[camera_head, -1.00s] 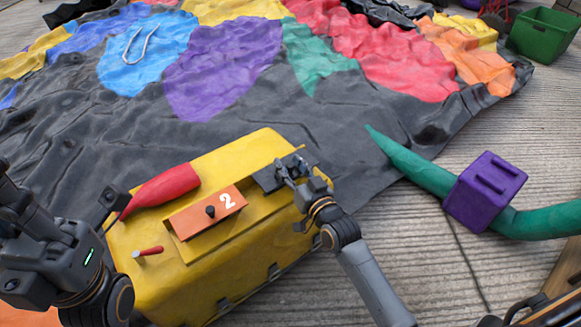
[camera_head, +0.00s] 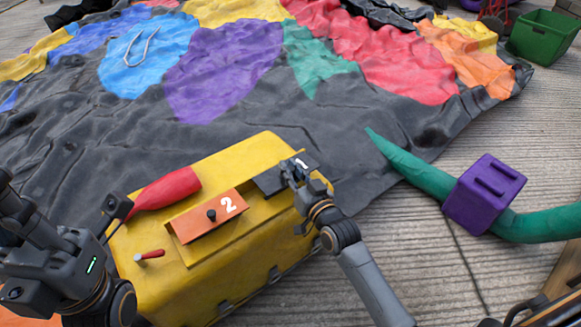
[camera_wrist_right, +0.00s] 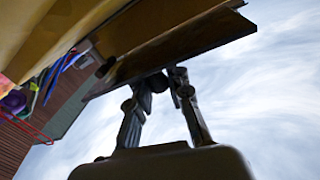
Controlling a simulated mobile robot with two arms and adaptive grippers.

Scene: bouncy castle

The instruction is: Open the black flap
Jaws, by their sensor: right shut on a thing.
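The black flap (camera_head: 268,183), marked with a white 1, is on top of the yellow box (camera_head: 170,285), at its far right end. My right gripper (camera_head: 292,178) is at the flap, shut on its knob, which the fingers mostly hide. In the right wrist view, the fingers of my right gripper (camera_wrist_right: 160,85) meet at the underside of a dark slab (camera_wrist_right: 170,50), which looks like the flap. How far the flap is raised is hard to tell. My left arm is at the lower left; its gripper's fingers are not clear.
The box also has an orange flap (camera_head: 208,216) marked 2, a red cone-shaped part (camera_head: 165,188) and a small red lever (camera_head: 150,255). The deflated colourful castle (camera_head: 330,130) lies behind. A green tube (camera_head: 415,170) with a purple block (camera_head: 484,193) lies right.

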